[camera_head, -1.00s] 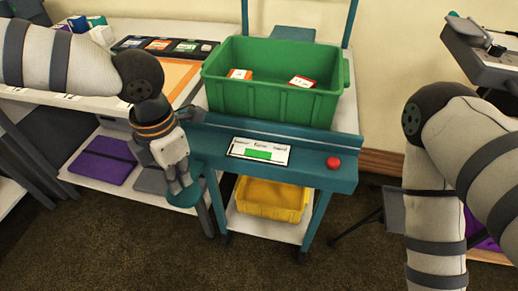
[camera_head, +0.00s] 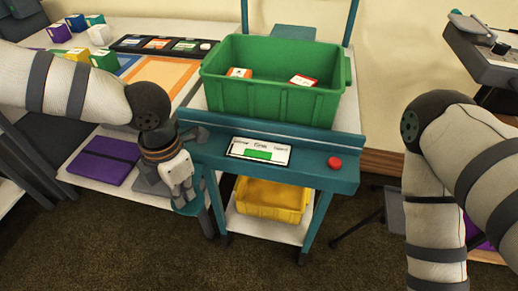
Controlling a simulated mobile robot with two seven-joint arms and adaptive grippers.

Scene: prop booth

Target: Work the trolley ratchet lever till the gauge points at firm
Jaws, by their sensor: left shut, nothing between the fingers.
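The teal trolley (camera_head: 300,172) stands in the middle of the view. Its white gauge panel (camera_head: 233,149) lies on the front shelf, with three small words along the top and a green bar (camera_head: 257,155) under the middle word, which looks like "Firm". No separate needle can be made out. My left gripper (camera_head: 181,194) is shut and points down at the trolley's left front corner. A teal piece (camera_head: 190,208), perhaps the end of the lever, shows right at its fingertips; whether they touch is unclear. Most of the lever is hidden. My right gripper is out of view.
A red button (camera_head: 335,163) sits right of the gauge. A green crate (camera_head: 270,101) with two small boxes stands on the trolley, a yellow bin (camera_head: 270,208) on its lower shelf. A white table with coloured blocks (camera_head: 103,59) is at left. Open floor lies in front.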

